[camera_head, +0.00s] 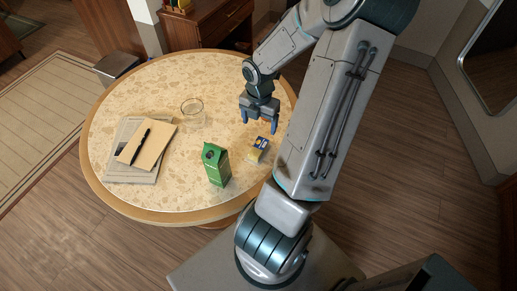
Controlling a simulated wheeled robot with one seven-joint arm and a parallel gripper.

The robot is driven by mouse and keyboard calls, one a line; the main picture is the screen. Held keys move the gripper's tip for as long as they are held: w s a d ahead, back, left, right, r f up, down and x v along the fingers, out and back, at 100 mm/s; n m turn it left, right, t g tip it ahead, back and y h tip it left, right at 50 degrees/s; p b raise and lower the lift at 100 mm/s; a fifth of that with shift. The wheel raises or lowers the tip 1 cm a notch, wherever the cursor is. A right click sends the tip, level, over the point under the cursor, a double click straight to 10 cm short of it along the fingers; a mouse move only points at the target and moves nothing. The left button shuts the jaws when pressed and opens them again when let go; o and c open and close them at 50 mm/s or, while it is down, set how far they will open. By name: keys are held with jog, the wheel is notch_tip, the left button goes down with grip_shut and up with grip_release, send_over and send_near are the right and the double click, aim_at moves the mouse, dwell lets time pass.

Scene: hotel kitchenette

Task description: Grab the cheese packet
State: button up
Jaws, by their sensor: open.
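A small packet (258,150), yellow and white with a dark blue part, lies on the round table near its right side; I take it to be the cheese packet. Its print is too small to read. My gripper (259,127) points down above the table, just behind the packet in the picture. Its two blue-tipped fingers are apart with nothing seen between them. I cannot tell its exact height above the packet. The packet shows almost whole, with my arm passing to its right.
A green carton (216,165) stands left of the packet on the round table (115,110). A clear glass (192,109) stands farther back. A pen (141,146) lies on a tan notebook (158,146), over grey papers (119,168) at left. A wooden cabinet (215,20) stands behind.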

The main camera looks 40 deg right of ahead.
aim_at(258, 146)
notch_tip(258, 146, down, 14)
jog(key=b, duration=0.3)
jog(key=shift+w+a+r, duration=0.1)
jog(key=shift+r, duration=0.15)
jog(key=c, duration=1.3)
jog(key=shift+r, duration=0.15)
